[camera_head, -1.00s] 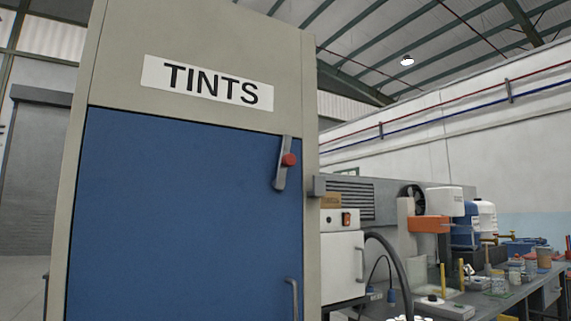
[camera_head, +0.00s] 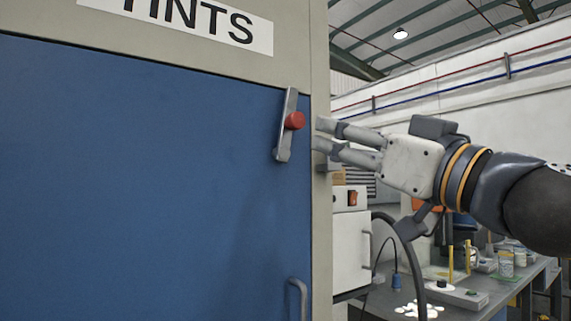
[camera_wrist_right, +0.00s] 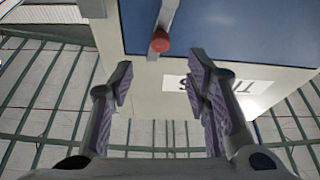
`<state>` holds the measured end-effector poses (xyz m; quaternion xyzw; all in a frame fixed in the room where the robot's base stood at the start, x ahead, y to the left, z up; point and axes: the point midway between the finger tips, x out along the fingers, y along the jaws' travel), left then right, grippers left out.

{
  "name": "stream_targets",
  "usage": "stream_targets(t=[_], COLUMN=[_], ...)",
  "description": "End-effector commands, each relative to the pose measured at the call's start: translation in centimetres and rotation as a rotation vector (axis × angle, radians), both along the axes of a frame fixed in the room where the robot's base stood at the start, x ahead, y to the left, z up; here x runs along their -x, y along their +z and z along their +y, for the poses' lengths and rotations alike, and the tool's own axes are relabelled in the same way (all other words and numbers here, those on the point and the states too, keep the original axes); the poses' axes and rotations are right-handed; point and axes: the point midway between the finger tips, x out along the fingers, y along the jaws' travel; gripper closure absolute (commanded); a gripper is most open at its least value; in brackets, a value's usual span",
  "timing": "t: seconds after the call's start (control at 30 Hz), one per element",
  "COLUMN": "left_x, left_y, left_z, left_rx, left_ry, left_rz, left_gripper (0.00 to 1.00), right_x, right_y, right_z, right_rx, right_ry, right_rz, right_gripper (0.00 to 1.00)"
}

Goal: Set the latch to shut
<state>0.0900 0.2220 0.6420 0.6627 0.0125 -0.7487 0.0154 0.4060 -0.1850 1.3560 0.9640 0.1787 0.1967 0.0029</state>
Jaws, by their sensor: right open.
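The latch (camera_head: 285,138) is a grey bar with a red knob (camera_head: 295,120), on the blue door (camera_head: 140,180) near its upper right corner. The bar stands almost upright, its top leaning slightly right. My right gripper (camera_head: 318,133) reaches in from the right. Its open, empty fingers point left at the cabinet's right edge, a little right of the knob and apart from it in the picture. In the right wrist view the knob (camera_wrist_right: 160,42) shows beyond the gap between the open fingers (camera_wrist_right: 160,80). My left gripper is out of view.
The beige cabinet frame (camera_head: 319,60) carries a TINTS sign (camera_head: 190,20). A grey block (camera_head: 324,167) on the frame's right edge is partly behind my fingers. A door handle (camera_head: 298,298) is below the latch. A white box (camera_head: 350,240) and a cluttered bench (camera_head: 520,275) stand right.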

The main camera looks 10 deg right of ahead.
Motion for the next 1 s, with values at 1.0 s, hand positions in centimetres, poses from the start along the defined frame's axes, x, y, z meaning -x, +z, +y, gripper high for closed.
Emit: stream_targets(t=[1.0], left_x=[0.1], left_y=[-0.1], left_z=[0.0], left_rx=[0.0], left_ry=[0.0], left_rz=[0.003], left_gripper=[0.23], right_x=[-10.3], right_y=[4.6], right_z=[4.0], right_rx=[0.002], right_ry=[-0.002], right_rz=[-0.004], right_gripper=[0.79])
